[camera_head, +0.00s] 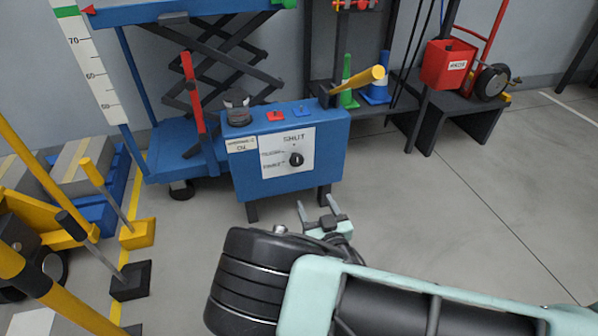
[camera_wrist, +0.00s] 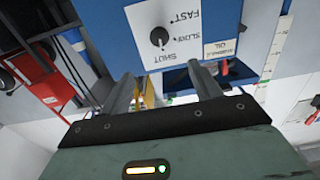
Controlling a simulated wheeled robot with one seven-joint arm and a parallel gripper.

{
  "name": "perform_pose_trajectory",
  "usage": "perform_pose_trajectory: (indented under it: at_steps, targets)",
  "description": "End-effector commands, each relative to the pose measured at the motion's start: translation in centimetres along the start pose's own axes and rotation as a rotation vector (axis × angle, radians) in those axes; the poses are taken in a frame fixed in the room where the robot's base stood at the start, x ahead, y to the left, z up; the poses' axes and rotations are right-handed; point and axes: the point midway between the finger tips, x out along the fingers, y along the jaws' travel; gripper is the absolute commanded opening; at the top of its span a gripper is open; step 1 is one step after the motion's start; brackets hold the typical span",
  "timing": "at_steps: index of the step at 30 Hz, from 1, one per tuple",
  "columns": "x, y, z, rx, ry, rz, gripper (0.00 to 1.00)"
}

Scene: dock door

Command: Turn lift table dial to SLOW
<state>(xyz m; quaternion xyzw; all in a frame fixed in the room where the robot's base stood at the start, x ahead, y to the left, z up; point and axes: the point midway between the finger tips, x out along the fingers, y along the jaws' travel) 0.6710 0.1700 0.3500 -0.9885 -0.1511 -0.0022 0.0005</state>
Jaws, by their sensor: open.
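The black dial (camera_head: 296,159) sits on a white label panel (camera_head: 305,140) on the front of a blue lift table box (camera_head: 245,178). In the wrist view the dial (camera_wrist: 158,37) appears upside down, with SHUT, SLOW and FAST printed around it. Its pointer appears to be toward SHUT, though it is small. My gripper (camera_head: 318,208) is open and empty, in front of and below the box in the head view. In the wrist view its two fingers (camera_wrist: 161,80) are apart, and the dial shows beyond the gap, not touched.
A yellow-ended lever (camera_head: 360,80) sticks out from the box's upper right. A red lever (camera_head: 193,95) stands left of it. The box top carries a dark cap (camera_head: 237,110) and red and blue switches. Yellow rails and posts stand at left. The floor at right is clear.

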Motion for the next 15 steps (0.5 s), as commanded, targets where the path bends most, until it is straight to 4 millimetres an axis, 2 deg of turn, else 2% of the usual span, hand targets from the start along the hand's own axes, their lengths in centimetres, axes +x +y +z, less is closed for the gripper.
perform_pose_trajectory:
  at_steps: [15]
  targets:
    - [10.3, 0.1, 0.4, 0.001, 0.000, 0.002, 0.63]
